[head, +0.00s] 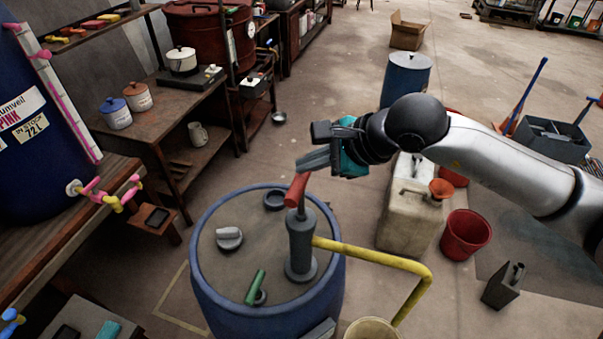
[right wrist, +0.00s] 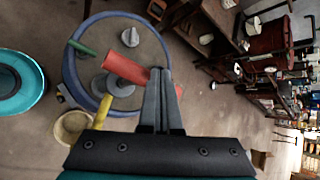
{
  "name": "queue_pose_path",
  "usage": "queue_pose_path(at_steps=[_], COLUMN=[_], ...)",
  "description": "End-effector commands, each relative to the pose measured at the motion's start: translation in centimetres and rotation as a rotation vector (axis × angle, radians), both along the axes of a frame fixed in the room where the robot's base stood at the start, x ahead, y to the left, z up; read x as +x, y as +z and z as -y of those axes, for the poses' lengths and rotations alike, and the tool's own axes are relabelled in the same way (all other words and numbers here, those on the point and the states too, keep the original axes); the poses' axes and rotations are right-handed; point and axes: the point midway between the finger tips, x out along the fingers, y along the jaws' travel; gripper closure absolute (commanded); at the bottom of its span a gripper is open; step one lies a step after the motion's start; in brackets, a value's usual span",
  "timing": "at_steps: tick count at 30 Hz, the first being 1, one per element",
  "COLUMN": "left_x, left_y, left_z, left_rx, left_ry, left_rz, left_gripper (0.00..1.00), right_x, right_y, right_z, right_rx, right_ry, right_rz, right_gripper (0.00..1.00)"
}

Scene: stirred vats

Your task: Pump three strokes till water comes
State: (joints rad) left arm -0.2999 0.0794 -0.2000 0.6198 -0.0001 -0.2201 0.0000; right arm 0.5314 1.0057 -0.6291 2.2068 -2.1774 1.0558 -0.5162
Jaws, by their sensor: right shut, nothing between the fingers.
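The hand pump (head: 300,245) stands upright on the lid of a blue drum (head: 205,290), with a grey body and a red handle (head: 297,190) at its top. A yellow pipe (head: 385,258) runs right from the pump and bends down to a cream bucket (head: 372,330). No water shows at the pipe. My right gripper (head: 302,163) is shut and empty, just above the handle. In the right wrist view its shut fingers (right wrist: 161,80) appear beside the red handle (right wrist: 126,70); I cannot tell whether they touch. My left gripper is not in view.
A green handle (head: 256,287) and a grey cap (head: 229,238) are on the drum lid. A beige jerrycan (head: 405,220) and a red bucket (head: 465,235) stand right of it, below my right arm. A workbench (head: 165,115) lies left.

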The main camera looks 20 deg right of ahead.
Motion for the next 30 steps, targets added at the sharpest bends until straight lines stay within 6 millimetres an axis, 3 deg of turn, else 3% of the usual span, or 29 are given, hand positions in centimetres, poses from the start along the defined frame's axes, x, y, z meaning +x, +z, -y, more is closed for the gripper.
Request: queue_pose_path(at_steps=[30], left_x=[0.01], left_y=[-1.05], left_z=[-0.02], left_rx=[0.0], left_ry=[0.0], left_rz=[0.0], left_gripper=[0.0], right_x=[-0.03], right_y=[-0.88], right_z=[0.0], right_rx=[0.0], right_ry=[0.0], right_rz=[-0.002], right_gripper=[1.0])
